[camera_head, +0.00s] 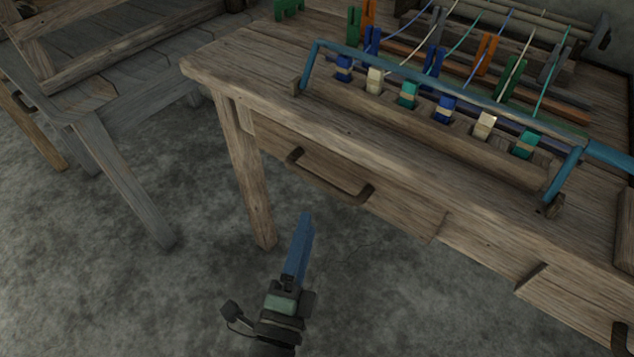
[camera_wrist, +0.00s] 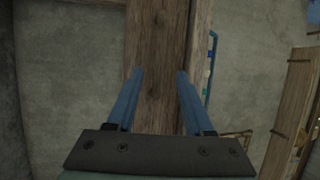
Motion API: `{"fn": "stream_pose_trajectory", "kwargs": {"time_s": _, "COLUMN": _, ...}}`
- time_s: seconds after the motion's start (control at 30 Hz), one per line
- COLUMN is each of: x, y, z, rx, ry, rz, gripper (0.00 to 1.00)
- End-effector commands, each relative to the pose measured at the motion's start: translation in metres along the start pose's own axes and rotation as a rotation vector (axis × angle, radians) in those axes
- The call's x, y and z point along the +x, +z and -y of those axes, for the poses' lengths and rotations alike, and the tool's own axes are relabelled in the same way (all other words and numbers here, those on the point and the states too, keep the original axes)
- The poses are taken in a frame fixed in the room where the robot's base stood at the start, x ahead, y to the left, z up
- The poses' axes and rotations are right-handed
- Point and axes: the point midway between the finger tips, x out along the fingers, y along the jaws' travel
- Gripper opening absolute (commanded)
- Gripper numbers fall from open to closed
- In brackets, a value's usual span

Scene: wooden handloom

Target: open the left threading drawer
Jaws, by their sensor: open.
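The left threading drawer (camera_head: 405,210) is a wooden front under the loom table's top, and it looks shut flush. Its dark bar handle (camera_head: 325,178) runs across the front. My gripper (camera_head: 304,216) has blue fingers and points up from below, in front of the table and lower in the picture than the handle, apart from it. In the wrist view my gripper (camera_wrist: 160,72) is open with its two blue fingers spread. A wooden beam, perhaps a table leg (camera_wrist: 157,45), shows between and beyond them. I cannot tell whether they touch it.
The table's left leg (camera_head: 250,180) stands left of the drawer. A second drawer (camera_head: 575,290) is at the lower right. A blue-framed rack (camera_head: 430,80) with coloured bobbins stands on the top. A grey wooden bench (camera_head: 125,180) is at left. Bare floor (camera_head: 390,300) lies in front.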

Motion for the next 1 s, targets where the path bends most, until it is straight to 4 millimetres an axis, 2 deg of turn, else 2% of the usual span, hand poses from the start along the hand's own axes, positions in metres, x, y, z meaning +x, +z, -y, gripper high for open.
{"fn": "stream_pose_trajectory", "kwargs": {"time_s": 0.1, "x": 0.027, "y": -0.001, "z": 0.001, "rx": 0.002, "ry": -0.005, "rz": -0.003, "gripper": 0.52}}
{"fn": "stream_pose_trajectory", "kwargs": {"time_s": 0.3, "x": 0.065, "y": -0.001, "z": 0.0, "rx": 0.0, "ry": -0.003, "rz": -0.002, "gripper": 0.52}}
{"fn": "stream_pose_trajectory", "kwargs": {"time_s": 0.5, "x": 0.09, "y": 0.0, "z": 0.0, "rx": 0.0, "ry": -0.002, "rz": 0.0, "gripper": 0.52}}
{"fn": "stream_pose_trajectory", "kwargs": {"time_s": 0.67, "x": 0.099, "y": 0.0, "z": 0.0, "rx": -0.002, "ry": -0.001, "rz": 0.0, "gripper": 0.52}}
{"fn": "stream_pose_trajectory", "kwargs": {"time_s": 0.93, "x": 0.1, "y": 0.0, "z": 0.0, "rx": -0.002, "ry": 0.0, "rz": 0.0, "gripper": 0.52}}
{"fn": "stream_pose_trajectory", "kwargs": {"time_s": 0.97, "x": 0.1, "y": 0.0, "z": 0.0, "rx": -0.002, "ry": 0.0, "rz": 0.0, "gripper": 0.5}}
{"fn": "stream_pose_trajectory", "kwargs": {"time_s": 1.0, "x": 0.1, "y": 0.0, "z": 0.0, "rx": -0.002, "ry": -0.001, "rz": 0.0, "gripper": 0.43}}
